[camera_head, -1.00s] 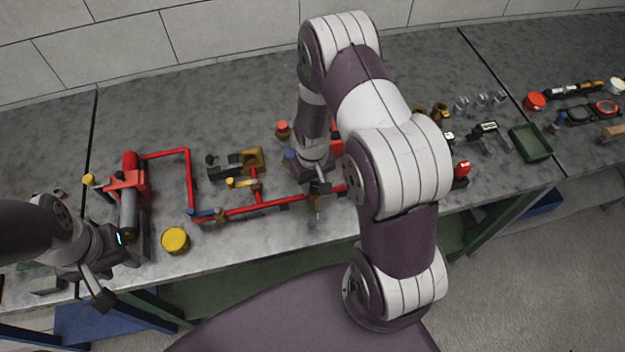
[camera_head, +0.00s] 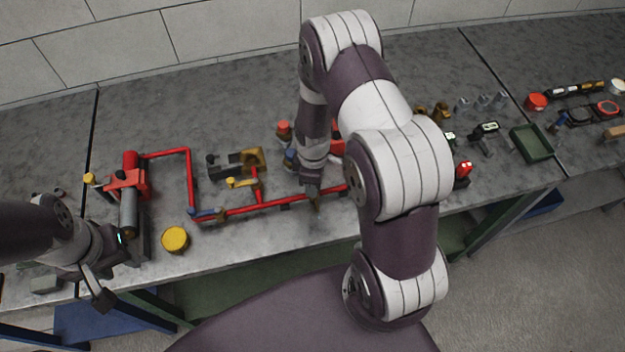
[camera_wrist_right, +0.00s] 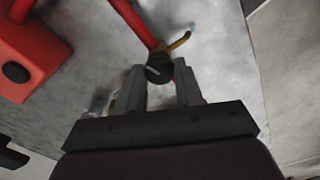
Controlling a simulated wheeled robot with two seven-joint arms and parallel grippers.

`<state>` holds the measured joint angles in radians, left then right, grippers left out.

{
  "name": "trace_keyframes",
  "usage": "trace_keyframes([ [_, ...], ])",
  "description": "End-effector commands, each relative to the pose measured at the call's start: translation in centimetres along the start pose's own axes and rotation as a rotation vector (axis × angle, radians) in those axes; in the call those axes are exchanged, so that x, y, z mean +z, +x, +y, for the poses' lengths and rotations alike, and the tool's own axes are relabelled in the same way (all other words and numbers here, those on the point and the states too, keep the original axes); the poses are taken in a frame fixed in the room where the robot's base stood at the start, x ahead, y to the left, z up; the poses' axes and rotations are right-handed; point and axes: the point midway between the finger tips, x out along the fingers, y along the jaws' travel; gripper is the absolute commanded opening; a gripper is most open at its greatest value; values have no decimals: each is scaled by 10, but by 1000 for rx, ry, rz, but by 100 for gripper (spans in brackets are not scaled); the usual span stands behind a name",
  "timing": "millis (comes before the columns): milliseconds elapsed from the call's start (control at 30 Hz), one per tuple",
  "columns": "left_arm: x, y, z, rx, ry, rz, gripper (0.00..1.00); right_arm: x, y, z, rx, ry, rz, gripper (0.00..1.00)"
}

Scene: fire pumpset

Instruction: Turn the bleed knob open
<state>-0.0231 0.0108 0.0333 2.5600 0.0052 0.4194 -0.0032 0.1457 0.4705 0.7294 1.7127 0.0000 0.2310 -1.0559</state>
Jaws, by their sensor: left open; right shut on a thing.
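The bleed knob (camera_wrist_right: 160,70) is a small round black knob with a pale line on its face, at the end of the red pipe (camera_wrist_right: 135,22). In the right wrist view it sits between both fingers of my right gripper (camera_wrist_right: 161,82), which is shut on it. In the head view my right gripper (camera_head: 314,194) points down at the right end of the red pipework (camera_head: 265,205), and the knob is hidden there. A curved brass-coloured spout (camera_wrist_right: 180,41) shows beside the knob. My left gripper (camera_head: 113,279) is open and empty at the table's front left edge.
A yellow round cap (camera_head: 175,239) lies near the front edge. A red pump body with a grey cylinder (camera_head: 129,210) stands at left. A green tray (camera_head: 531,143) and small parts lie at right. My right arm covers part of the table.

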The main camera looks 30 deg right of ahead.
Motion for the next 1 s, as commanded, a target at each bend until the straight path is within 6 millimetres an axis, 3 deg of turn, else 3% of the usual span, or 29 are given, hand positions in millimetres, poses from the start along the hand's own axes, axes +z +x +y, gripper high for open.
trace_keyframes([
  [400,0,0,0,0,0,0,43,0,-2,2,5,-160,2,5],
  [933,0,0,0,0,0,0,43,-1,-2,3,7,-179,3,5],
  [967,0,0,0,0,0,0,43,-1,-2,3,7,-179,3,45],
  [1000,0,0,0,0,0,0,43,-1,-2,3,7,-179,3,58],
])
